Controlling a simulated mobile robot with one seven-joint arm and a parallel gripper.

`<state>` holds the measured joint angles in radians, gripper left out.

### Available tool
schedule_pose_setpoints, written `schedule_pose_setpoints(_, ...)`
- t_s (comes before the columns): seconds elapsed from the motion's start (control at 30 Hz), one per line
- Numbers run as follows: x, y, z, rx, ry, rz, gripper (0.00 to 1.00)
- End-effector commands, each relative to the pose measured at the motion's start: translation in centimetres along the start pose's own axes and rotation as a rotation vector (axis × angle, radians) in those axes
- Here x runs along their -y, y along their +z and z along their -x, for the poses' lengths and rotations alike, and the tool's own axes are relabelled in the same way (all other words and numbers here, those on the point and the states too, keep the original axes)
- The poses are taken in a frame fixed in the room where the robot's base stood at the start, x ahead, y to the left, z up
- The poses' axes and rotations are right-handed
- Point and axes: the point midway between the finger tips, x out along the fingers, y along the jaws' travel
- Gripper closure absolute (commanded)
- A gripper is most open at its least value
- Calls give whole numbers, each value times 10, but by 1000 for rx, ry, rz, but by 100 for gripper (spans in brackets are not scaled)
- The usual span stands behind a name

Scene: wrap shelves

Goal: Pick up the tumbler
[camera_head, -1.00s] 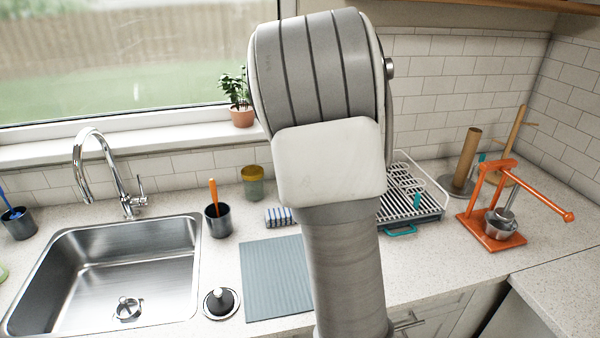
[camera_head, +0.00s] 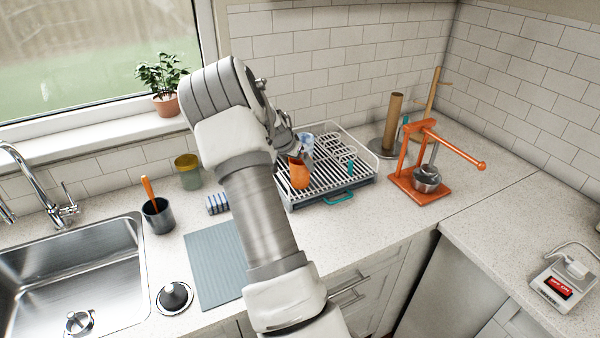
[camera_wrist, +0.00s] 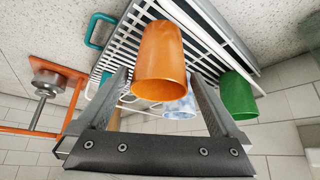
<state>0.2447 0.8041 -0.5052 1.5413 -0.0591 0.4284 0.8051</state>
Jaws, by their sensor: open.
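An orange tumbler (camera_head: 299,175) stands on the dish rack, below my gripper (camera_head: 297,154). In the wrist view the orange tumbler (camera_wrist: 160,58) shows between the two open fingers of my gripper (camera_wrist: 158,76), with a small gap on each side. How deep it sits between them I cannot tell. A blue-and-white patterned tumbler (camera_wrist: 181,105) is partly hidden behind it; it also shows in the head view (camera_head: 306,142). A green tumbler (camera_wrist: 237,95) is to the right in the wrist view; I do not make it out in the head view.
The white-wire dish rack (camera_head: 318,194) stands on the counter by the tiled wall. An orange press (camera_head: 432,190) and a paper-towel holder (camera_head: 390,125) are to its right. A grey mat (camera_head: 212,268) and dark utensil cup (camera_head: 158,216) are left. Counter in front is clear.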

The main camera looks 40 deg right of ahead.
Motion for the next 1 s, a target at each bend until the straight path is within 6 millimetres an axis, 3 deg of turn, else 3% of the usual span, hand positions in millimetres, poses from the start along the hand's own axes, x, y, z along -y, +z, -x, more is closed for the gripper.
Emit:
schedule_pose_setpoints(0.27, -1, -1, -16, 1, 1, -1, 0)
schedule_pose_setpoints(0.6, 0, -2, -56, 1, 1, -1, 0)
schedule_pose_setpoints(0.9, 0, -2, -61, 0, 0, -1, 0)
schedule_pose_setpoints(1.0, 0, -2, -61, 0, 0, -1, 14)
